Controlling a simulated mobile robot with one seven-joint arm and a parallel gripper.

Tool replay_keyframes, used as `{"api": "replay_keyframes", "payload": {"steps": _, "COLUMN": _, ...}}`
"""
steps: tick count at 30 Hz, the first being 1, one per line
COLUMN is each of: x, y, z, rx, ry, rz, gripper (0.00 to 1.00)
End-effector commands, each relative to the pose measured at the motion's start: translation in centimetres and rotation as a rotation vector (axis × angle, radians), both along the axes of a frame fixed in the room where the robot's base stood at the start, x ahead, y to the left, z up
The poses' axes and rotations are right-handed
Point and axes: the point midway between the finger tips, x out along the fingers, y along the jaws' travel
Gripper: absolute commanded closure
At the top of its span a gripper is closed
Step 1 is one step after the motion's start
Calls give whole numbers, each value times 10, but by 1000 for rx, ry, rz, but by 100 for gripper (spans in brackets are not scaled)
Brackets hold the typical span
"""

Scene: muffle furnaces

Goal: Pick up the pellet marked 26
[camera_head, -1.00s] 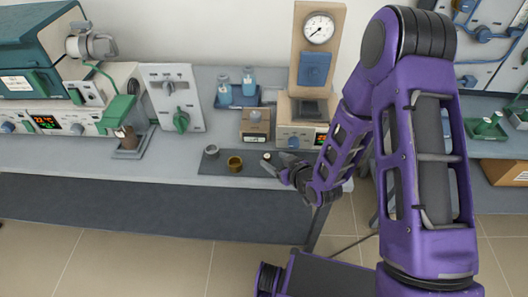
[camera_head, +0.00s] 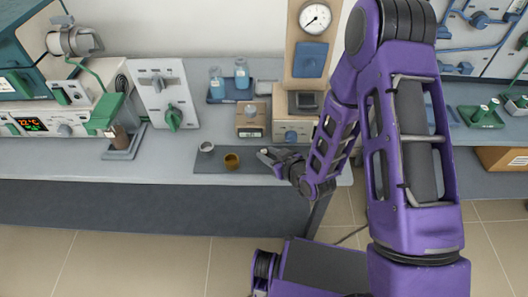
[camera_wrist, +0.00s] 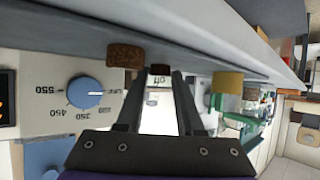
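A dark mat (camera_head: 215,166) lies on the bench with a silvery grey cylinder (camera_head: 206,148) and a brass cylinder (camera_head: 232,161) on it. My gripper (camera_head: 267,154) is low over the mat's right end, its fingers apart around or just before a small dark piece. In the wrist view my fingers (camera_wrist: 164,75) point at this small dark brown piece (camera_wrist: 160,70); I cannot tell if they touch it. A rough brown cylinder (camera_wrist: 125,55) stands to their left and a yellowish one (camera_wrist: 227,80) to their right. I cannot read a 26 on any of them.
A furnace with a blue dial (camera_wrist: 86,92) stands close behind my gripper. A beige box (camera_head: 252,121) and a tray with blue bottles (camera_head: 230,96) stand behind the mat. The bench front left of the mat is clear.

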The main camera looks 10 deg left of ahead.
Motion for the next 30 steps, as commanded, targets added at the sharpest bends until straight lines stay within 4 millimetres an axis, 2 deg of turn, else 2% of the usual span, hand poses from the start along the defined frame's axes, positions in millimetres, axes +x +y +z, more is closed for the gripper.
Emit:
{"api": "replay_keyframes", "payload": {"steps": 1, "x": 0, "y": 0, "z": 0, "rx": 0, "ry": 0, "rz": 0, "gripper": 74}}
{"api": "replay_keyframes", "payload": {"steps": 5, "x": 0, "y": 0, "z": 0, "rx": 0, "ry": 0, "rz": 0, "gripper": 98}}
{"api": "replay_keyframes", "payload": {"steps": 6, "x": 0, "y": 0, "z": 0, "rx": 0, "ry": 0, "rz": 0, "gripper": 100}}
{"api": "replay_keyframes", "payload": {"steps": 16, "x": 0, "y": 0, "z": 1, "rx": 1, "ry": -1, "rz": 0, "gripper": 100}}
{"api": "replay_keyframes", "payload": {"steps": 20, "x": 1, "y": 0, "z": 7, "rx": 1, "ry": -2, "rz": 0, "gripper": 100}}
{"api": "replay_keyframes", "payload": {"steps": 25, "x": 1, "y": 0, "z": 28, "rx": 1, "ry": -5, "rz": -1, "gripper": 100}}
{"api": "replay_keyframes", "payload": {"steps": 30, "x": 1, "y": 0, "z": 60, "rx": 2, "ry": -5, "rz": 0, "gripper": 100}}
